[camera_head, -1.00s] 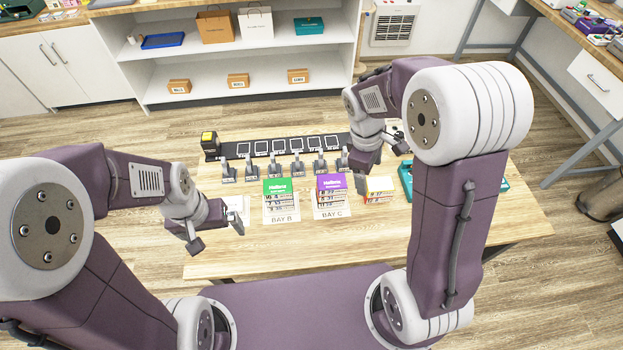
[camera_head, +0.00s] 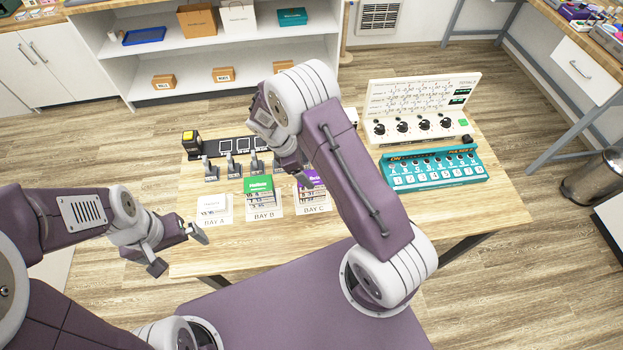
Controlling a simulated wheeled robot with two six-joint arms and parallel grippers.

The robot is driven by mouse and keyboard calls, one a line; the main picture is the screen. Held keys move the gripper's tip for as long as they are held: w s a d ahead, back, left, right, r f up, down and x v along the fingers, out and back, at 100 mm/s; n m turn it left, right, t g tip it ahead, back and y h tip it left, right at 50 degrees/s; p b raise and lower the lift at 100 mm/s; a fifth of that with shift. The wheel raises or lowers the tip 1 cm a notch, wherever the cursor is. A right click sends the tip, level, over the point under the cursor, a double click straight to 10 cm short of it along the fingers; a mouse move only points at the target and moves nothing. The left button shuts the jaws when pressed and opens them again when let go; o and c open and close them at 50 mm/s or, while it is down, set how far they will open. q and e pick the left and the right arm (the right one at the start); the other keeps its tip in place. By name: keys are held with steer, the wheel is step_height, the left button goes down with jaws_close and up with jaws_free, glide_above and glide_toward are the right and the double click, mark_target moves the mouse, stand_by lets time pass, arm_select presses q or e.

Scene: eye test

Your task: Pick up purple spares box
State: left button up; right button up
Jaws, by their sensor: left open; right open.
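The purple spares box (camera_head: 317,184) is on the BAY C card (camera_head: 314,209) on the wooden table. My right arm crosses in front and hides part of the box. My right gripper (camera_head: 302,177) points down at the box's upper left; it looks open, but its fingers are partly hidden and I cannot tell whether they touch the box. My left gripper (camera_head: 178,249) is open and empty at the table's front left edge, well apart from the purple box.
A green box (camera_head: 259,187) stands on BAY B, left of the purple box. A low white item (camera_head: 212,203) is on BAY A. A black strip with grey levers (camera_head: 230,165) runs behind. A teal switch panel (camera_head: 435,170) and a white knob panel (camera_head: 420,112) stand right. The front right tabletop is clear.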

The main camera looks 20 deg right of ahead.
mark_target(311, 178)
steer(key=shift+s+d+f, duration=0.1)
steer(key=shift+s+f, duration=0.05)
steer(key=shift+f, duration=0.15)
steer(key=p+x, duration=0.1)
steer(key=x, duration=0.3)
steer(key=shift+d+f, duration=0.1)
steer(key=shift+f, duration=0.2)
steer(key=shift+f, duration=0.2)
